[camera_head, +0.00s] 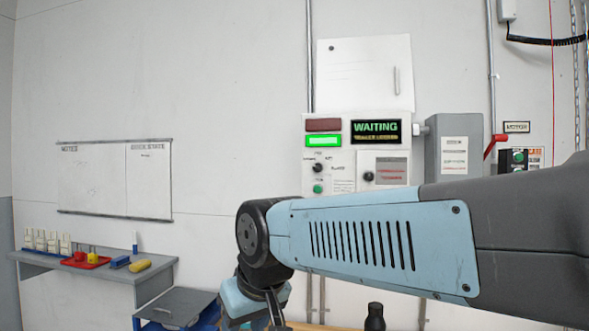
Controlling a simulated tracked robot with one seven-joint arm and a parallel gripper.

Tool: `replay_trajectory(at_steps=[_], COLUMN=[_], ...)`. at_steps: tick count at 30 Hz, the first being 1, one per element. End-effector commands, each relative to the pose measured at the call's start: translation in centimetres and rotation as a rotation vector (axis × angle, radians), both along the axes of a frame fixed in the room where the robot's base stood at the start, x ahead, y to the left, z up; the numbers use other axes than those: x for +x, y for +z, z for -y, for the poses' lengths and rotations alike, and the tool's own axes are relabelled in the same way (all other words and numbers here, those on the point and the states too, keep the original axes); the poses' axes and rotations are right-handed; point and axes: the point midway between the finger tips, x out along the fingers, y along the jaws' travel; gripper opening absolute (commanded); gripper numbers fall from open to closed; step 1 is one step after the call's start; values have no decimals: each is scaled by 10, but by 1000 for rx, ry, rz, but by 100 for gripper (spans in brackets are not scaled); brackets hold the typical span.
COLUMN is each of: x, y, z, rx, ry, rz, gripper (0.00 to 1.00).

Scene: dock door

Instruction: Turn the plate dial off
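The control panel (343,125) is mounted on the wall right of centre. A small black dial (318,168) sits on its left part, with tiny labels around it that I cannot read. A second black knob (369,176) sits at the left edge of a lower-right plate (389,170). I cannot tell which one is the plate dial, nor its setting. My gripper (274,316) hangs at the bottom edge, below and left of the panel, apart from both knobs. Its fingertips are cut off or too small to judge.
A green button (318,188), lit green lamp (324,140) and WAITING display (375,129) are on the panel. A grey box (454,145) with a red lever (496,142) stands right. My arm crosses below the panel. A shelf (150,277) with small items is left.

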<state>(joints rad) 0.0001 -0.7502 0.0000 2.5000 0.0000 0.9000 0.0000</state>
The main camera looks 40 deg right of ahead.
Motion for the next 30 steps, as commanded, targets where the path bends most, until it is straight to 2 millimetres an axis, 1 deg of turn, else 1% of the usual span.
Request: replay_trajectory(at_steps=[1,5,6,8,11,12,14,15,17,18,20,21,26,30], x=[0,10,17,29,58,72,93,107,128,142,162,174,219,250], y=[0,6,8,13,19,21,22,22,21,20,17,15,10,18], z=[0,7,15,27,51,62,81,94,114,128,150,164,222,270], rx=[1,20,32,51,88,101,114,119,120,118,105,94,12,-102], ry=[0,-3,-7,-15,-38,-50,-74,-92,-118,-139,-171,-191,-274,-341], rz=[0,3,4,9,13,15,15,16,17,16,17,16,25,46], gripper=[49,62,63,63,63,63,63,63,63,63,63,63,63,63])
